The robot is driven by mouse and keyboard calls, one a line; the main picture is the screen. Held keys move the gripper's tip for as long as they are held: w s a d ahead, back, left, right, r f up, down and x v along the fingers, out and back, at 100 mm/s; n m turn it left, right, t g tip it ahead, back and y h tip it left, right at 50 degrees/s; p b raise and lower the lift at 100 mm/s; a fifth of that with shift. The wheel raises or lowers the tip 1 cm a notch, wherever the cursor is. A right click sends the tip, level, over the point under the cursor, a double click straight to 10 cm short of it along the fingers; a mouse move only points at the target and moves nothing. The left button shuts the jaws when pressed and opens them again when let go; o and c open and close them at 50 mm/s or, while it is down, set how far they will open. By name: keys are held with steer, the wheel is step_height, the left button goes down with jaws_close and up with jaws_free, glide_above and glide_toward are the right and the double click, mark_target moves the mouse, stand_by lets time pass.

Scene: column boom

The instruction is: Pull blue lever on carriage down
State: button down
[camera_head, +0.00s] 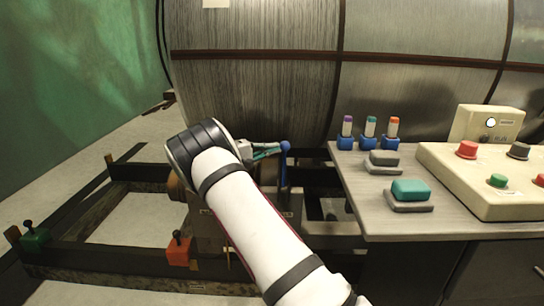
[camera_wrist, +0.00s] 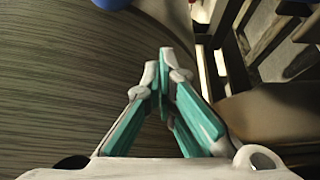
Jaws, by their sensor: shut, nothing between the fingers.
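The blue lever (camera_head: 284,170) stands upright in the head view, with a round blue knob (camera_head: 286,146) at its top, in front of the big metal cylinder. My gripper (camera_head: 277,151) reaches in from the left, and its fingertips appear close beside the knob; I cannot tell whether they touch. In the wrist view my gripper's teal fingers (camera_wrist: 161,62) are closed together with nothing between them. A blue rounded piece (camera_wrist: 113,3), likely the knob, is cut off at the top edge, ahead and left of the fingertips. My arm hides much of the carriage below.
A workbench (camera_head: 352,190) on the right holds a control box (camera_head: 490,165) with several buttons, a teal button (camera_head: 410,189), a grey button (camera_head: 383,158) and three capped blue holders (camera_head: 370,133). The metal cylinder (camera_head: 260,100) fills the back. Dark frame rails (camera_head: 110,258) lie low left, with a red block (camera_head: 179,251).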

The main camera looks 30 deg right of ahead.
mark_target(284, 167)
steer(key=shift+s+a+b, duration=0.15)
steer(key=shift+s+a, duration=0.1)
steer(key=shift+s, duration=0.35)
steer(key=shift+s+a+b, duration=0.2)
steer(key=shift+s, duration=0.45)
steer(key=shift+s+a+b, duration=0.15)
steer(key=shift+s+a, duration=0.1)
steer(key=shift+s, duration=0.35)
